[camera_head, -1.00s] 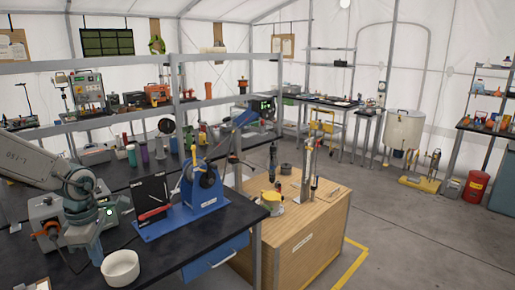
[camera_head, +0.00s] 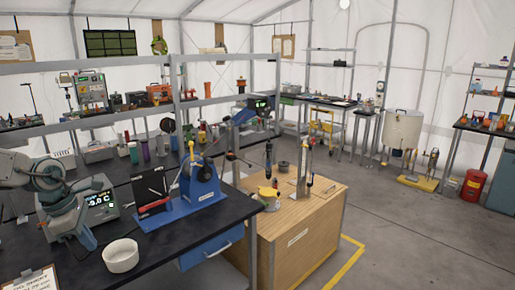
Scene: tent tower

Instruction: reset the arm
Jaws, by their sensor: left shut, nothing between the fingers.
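My left arm comes in from the left edge, bent over the black bench (camera_head: 215,215). My left gripper (camera_head: 88,240) points down, shut and empty, in front of a grey box with a lit display (camera_head: 101,201). It is to the left of a white bowl (camera_head: 120,256) and apart from it. I cannot tell whether its tips touch the bench. My right gripper is not in view.
A blue stand (camera_head: 200,182) with a black panel and red-handled tool is right of the box. A clipboard (camera_head: 32,280) lies at the front left. A wooden cabinet (camera_head: 300,235) with tools stands beyond the bench. Open floor is at the right.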

